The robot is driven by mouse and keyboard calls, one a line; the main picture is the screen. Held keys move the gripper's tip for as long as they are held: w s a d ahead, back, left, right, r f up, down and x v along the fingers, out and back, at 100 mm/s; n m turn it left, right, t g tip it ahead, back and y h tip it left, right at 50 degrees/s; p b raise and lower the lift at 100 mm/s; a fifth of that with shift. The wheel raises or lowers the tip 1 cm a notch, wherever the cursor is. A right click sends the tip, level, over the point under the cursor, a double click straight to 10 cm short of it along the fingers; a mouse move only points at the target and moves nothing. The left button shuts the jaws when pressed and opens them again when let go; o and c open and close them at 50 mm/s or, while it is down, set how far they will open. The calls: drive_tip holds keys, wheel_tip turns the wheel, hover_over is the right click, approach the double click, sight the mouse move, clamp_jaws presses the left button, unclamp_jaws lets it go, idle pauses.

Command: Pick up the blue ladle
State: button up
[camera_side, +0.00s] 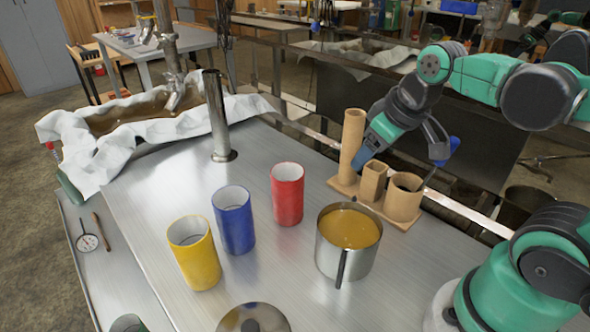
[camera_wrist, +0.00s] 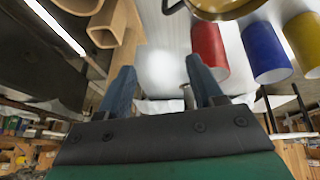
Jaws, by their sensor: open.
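The blue ladle appears to be the blue-ended dark rod (camera_side: 454,144) leaning out of the widest wooden holder cup (camera_side: 403,200) in the side view. Its lower part is hidden in the cup, and my wrist partly overlaps its upper end. I cannot make out the ladle in the wrist view. My gripper (camera_side: 361,158) is near the tall wooden tube, left of the ladle's blue end. In the wrist view my gripper (camera_wrist: 158,66) has its two blue fingers apart with nothing between them.
The holder's tall tube (camera_side: 352,145) and short hexagonal cup (camera_side: 373,183) stand close to my gripper. A steel pot of amber syrup (camera_side: 348,229) stands in front. Red (camera_side: 287,195), blue (camera_side: 233,220) and yellow (camera_side: 194,254) cups stand leftward. A steel pipe (camera_side: 216,115) rises behind.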

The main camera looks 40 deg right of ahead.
sight(453, 138)
drive_tip(key=s+d+r+g, duration=0.1)
drive_tip(key=s+d, duration=0.1)
drive_tip(key=d, duration=0.1)
drive_tip(key=s+d+r+g, duration=0.2)
drive_tip(key=s, duration=0.1)
drive_tip(key=s+d+r+n+g, duration=0.1)
drive_tip(key=s+d+r, duration=0.1)
drive_tip(key=s+d, duration=0.1)
drive_tip(key=shift+s+d+g+y, duration=0.2)
drive_tip(key=shift+d+g+y, duration=0.1)
drive_tip(key=shift+g, duration=0.1)
drive_tip(key=shift+s+f, duration=0.1)
drive_tip(key=shift+f, duration=0.05)
drive_tip(key=shift+d+f, duration=0.1)
drive_tip(key=shift+f, duration=2.55)
clamp_jaws()
